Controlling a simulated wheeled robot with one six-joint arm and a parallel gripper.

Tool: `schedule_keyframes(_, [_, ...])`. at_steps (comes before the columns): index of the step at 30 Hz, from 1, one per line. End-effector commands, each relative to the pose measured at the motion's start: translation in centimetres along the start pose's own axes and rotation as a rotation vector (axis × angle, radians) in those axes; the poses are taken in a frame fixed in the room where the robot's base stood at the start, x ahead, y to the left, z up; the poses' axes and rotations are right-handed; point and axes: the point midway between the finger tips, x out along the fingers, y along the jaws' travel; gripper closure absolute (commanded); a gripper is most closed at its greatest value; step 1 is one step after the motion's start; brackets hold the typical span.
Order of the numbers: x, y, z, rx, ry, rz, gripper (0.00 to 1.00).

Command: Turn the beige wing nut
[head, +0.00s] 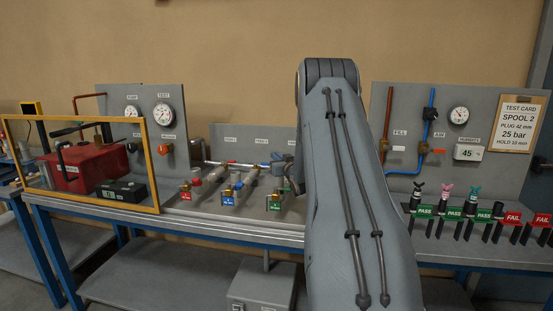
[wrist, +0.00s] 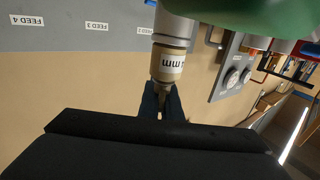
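No beige wing nut shows clearly in either view. My gripper (wrist: 161,98) shows in the wrist view as two dark blue fingers beyond its black body. A small brownish piece shows between the fingers, at the end of a tan and grey plug (wrist: 170,62) with a label ending in "mm". I cannot tell whether that piece is the wing nut or whether the fingers press on it. In the head view my arm hides the gripper and the middle of the bench. Black, pink and teal wing nuts (head: 446,190) stand on plugs in the rack at right.
A large green shape (wrist: 235,15) is close to the wrist camera. A gauge panel (wrist: 238,68) stands beyond it. In the head view, small valves (head: 230,192) line the bench left of my arm, and a yellow-framed guard (head: 152,165) encloses a red pump (head: 88,168).

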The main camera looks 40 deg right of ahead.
Motion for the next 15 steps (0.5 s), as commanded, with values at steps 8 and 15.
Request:
schedule_keyframes(8, [-0.05, -0.04, 0.21, 0.000, -0.004, -0.007, 1.00])
schedule_keyframes(15, [-0.07, -0.21, 0.33, 0.000, -0.005, -0.081, 1.00])
